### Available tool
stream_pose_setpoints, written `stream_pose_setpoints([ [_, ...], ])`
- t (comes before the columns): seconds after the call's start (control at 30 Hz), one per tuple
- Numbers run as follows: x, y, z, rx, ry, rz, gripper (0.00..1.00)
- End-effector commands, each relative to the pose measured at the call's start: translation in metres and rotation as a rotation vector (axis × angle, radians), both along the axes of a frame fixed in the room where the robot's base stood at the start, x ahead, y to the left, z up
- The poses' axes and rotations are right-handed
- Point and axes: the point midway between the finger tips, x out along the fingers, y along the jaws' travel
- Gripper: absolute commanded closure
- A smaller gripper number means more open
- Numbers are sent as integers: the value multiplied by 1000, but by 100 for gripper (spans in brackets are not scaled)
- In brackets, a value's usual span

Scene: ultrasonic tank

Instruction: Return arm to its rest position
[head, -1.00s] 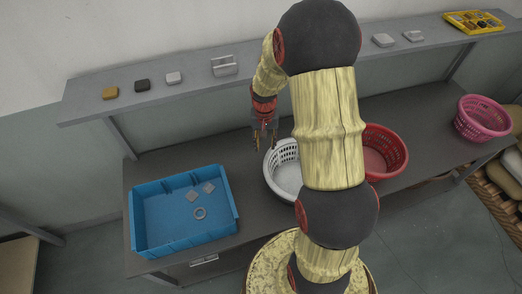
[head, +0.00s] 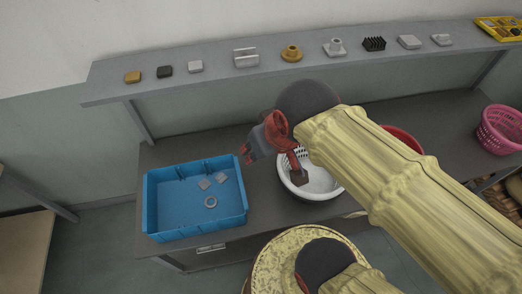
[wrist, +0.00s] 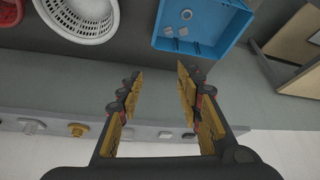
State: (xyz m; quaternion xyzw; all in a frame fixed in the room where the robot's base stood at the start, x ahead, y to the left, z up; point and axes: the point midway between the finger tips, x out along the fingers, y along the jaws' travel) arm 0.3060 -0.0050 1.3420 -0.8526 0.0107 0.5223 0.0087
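My gripper (head: 248,154) is raised in front of the shelf, above the bench between the blue bin and the white basket. In the wrist view my gripper (wrist: 160,88) is open, its two yellow-padded fingers apart with nothing between them. My arm is folded, and its large cream-coloured link crosses the right half of the head view. That link hides part of the bench and of the red basket.
The blue bin (head: 152,211) holds two light square pieces and a ring. A white basket (head: 318,187) and a pink basket (head: 500,130) stand on the bench; a red basket (head: 405,140) is partly hidden. The shelf (head: 112,90) carries several small parts and a yellow tray (head: 492,32).

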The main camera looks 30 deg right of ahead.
Motion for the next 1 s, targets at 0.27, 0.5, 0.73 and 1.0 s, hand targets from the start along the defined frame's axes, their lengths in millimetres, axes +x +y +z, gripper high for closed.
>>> stream_pose_setpoints([
  [0.27,-12,5,3,-4,-21,29,64],
  [0.5,-12,5,0,-4,-21,27,64],
  [0.73,-12,5,-32,-4,-21,27,64],
  [1.0,-12,5,-102,-4,-20,27,64],
])
